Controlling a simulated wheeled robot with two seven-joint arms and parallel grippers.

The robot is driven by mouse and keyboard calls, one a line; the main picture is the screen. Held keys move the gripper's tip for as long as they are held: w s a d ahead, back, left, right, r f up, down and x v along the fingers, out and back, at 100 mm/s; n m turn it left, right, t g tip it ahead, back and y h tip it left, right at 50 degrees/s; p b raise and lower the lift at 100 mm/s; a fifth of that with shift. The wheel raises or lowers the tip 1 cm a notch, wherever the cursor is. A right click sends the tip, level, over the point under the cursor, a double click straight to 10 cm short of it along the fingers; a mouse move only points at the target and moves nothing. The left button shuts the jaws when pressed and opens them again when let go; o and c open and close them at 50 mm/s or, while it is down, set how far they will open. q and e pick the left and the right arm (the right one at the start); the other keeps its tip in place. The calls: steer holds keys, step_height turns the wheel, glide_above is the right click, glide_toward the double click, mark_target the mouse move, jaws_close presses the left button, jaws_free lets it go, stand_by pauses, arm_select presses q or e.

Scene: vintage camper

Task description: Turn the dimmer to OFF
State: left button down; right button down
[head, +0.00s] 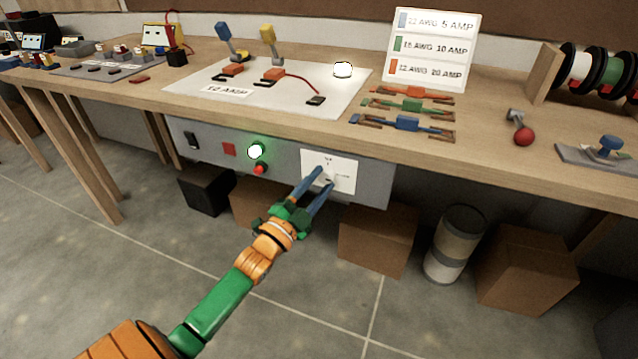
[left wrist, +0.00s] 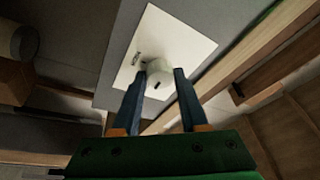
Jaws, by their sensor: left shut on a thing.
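The dimmer is a pale round knob on a white label plate (head: 343,163) on the grey front panel under the bench. In the left wrist view the knob (left wrist: 159,72) sits between my two blue fingertips, with a dark mark on its face. My left gripper (head: 324,178) is shut on the knob; its fingers cover most of it in the head view. The plate's lettering is too small to read. The bulb (head: 343,69) on the white board above is glowing. My right gripper is not in view.
Cardboard boxes (head: 378,240) and a cylindrical bin (head: 454,244) stand under the bench. Wires and tools lie on the wooden top (head: 480,135).

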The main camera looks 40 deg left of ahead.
arm_select(q)
steer(key=n+y, duration=0.1)
steer(key=n, duration=0.1)
steer(key=n+y, duration=0.1)
steer(key=n, duration=0.2)
steer(key=shift+d+f+t+p, duration=0.1)
steer(key=shift+d+t+p, duration=0.05)
steer(key=shift+t+p, duration=0.2)
steer(key=n+y, duration=0.1)
steer(key=n, duration=0.2)
steer(key=n+y+p, duration=0.1)
steer(key=n, duration=0.2)
steer(key=shift+d+y, duration=0.15)
steer(key=shift+y, duration=0.25)
steer(key=n+y+p, duration=0.1)
steer(key=n, duration=0.2)
steer(key=n+g+y+p, duration=0.1)
steer(key=n, duration=0.2)
steer(key=shift+w+d+n+y, duration=0.1)
steer(key=shift+d+n+y, duration=0.05)
steer(key=shift+n+y, duration=0.15)
steer(key=shift+d+n+g+y+p, duration=0.1)
steer(key=shift+n+g+y+p, duration=0.35)
steer(key=shift+n, duration=1)
steer(key=shift+d+n+g+y+p, duration=0.1)
steer(key=shift+n+g+y+p, duration=0.35)
steer(key=shift+n, duration=1)
steer(key=shift+c, duration=2.2)
jaws_free()
